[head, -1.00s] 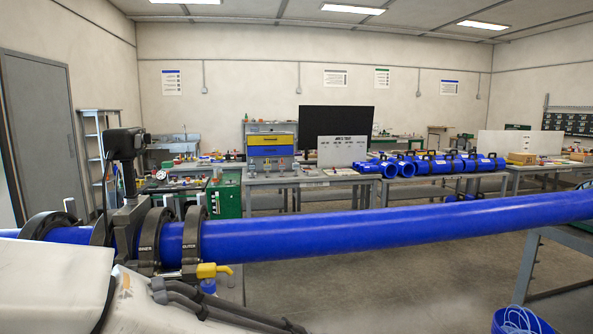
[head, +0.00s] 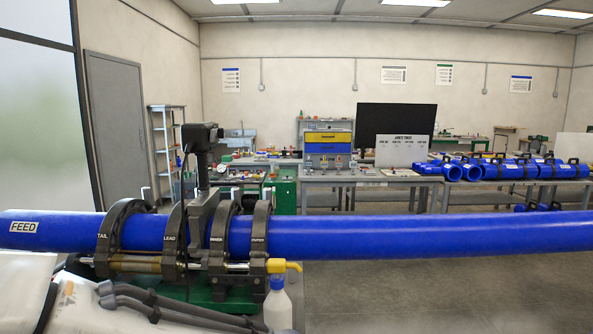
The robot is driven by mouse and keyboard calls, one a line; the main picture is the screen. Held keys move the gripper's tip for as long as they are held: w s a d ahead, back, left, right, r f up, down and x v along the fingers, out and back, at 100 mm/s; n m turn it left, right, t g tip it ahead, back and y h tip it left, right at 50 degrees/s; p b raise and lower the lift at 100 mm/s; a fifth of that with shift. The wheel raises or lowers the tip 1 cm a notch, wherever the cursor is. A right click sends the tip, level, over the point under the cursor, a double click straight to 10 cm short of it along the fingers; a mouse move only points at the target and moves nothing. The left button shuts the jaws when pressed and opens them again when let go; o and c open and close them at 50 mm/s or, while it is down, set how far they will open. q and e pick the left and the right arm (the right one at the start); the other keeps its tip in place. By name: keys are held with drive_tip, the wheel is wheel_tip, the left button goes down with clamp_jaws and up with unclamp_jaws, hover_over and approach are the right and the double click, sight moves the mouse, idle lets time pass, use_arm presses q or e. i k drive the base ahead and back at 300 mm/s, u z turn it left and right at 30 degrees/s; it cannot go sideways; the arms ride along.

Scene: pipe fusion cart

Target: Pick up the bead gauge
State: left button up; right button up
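I cannot pick out the bead gauge in the head view. A long blue pipe (head: 420,234) runs across the whole picture. Dark clamp rings hold it at the left, among them the tail clamp (head: 113,240) and the outer clamp (head: 260,235). A dark upright unit (head: 203,165) stands over the pipe between the clamps. Neither of my grippers is in view. A white part of me with black hoses shows at the lower left.
A yellow handle (head: 285,266) and a white spray bottle (head: 278,304) are below the pipe. Behind are a bench with a blue-and-yellow drawer box (head: 329,146), short blue pipe pieces (head: 500,169) and a grey shelf (head: 165,152). Open floor (head: 420,297) lies at the right.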

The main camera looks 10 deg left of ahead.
sight(353, 164)
drive_tip(key=u, duration=2.8)
drive_tip(key=i, duration=4.9)
drive_tip(key=z, duration=1.95)
drive_tip(key=i, duration=3.25)
